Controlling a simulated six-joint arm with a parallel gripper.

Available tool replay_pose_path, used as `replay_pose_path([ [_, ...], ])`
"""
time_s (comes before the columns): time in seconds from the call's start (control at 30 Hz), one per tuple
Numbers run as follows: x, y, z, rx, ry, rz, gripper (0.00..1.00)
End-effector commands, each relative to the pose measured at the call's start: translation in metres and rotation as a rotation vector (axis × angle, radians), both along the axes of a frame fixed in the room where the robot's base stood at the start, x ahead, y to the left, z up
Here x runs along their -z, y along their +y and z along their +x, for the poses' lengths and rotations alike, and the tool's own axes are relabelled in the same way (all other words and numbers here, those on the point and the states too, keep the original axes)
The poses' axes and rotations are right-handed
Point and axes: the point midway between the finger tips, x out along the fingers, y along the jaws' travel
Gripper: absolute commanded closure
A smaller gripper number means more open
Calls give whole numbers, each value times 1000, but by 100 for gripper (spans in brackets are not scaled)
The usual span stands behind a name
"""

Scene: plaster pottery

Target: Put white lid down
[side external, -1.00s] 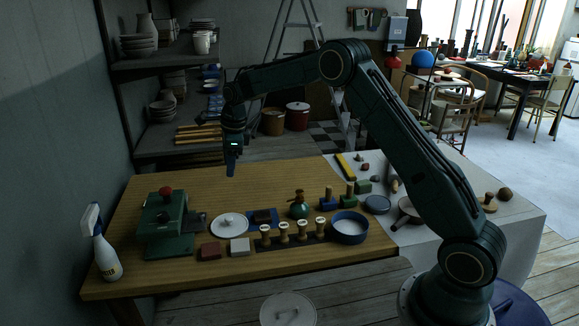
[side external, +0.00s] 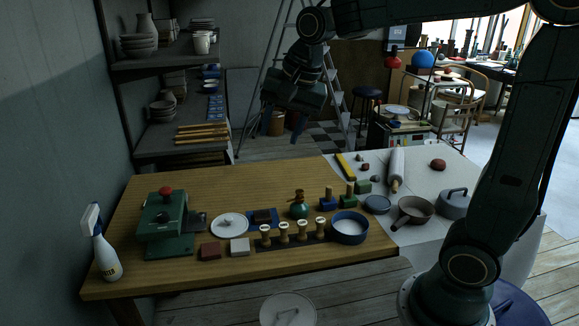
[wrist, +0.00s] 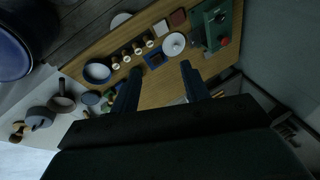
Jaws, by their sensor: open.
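A round white lid (side external: 229,225) with a small knob lies flat on the wooden table, between the green press and a dark blue block. It also shows in the wrist view (wrist: 173,44), beyond my fingertips. A second round white lid-like disc (side external: 288,308) with a bar handle is low in front of the table; I cannot tell which lid is meant. My gripper (side external: 283,119) is high above the far side of the table, well away from both. In the wrist view its two fingers (wrist: 160,69) are spread with nothing between them.
The green press (side external: 167,220) and spray bottle (side external: 104,250) are at the left. The table's far left half is clear.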

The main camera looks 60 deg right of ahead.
Motion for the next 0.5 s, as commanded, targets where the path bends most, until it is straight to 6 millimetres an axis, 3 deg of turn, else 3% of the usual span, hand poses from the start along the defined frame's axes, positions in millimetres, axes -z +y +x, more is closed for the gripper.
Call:
replay_pose_path([
  [0.23,-7,11,-68,-297,-47,-122,54],
  [0.5,5,18,-137,-614,-92,-268,54],
])
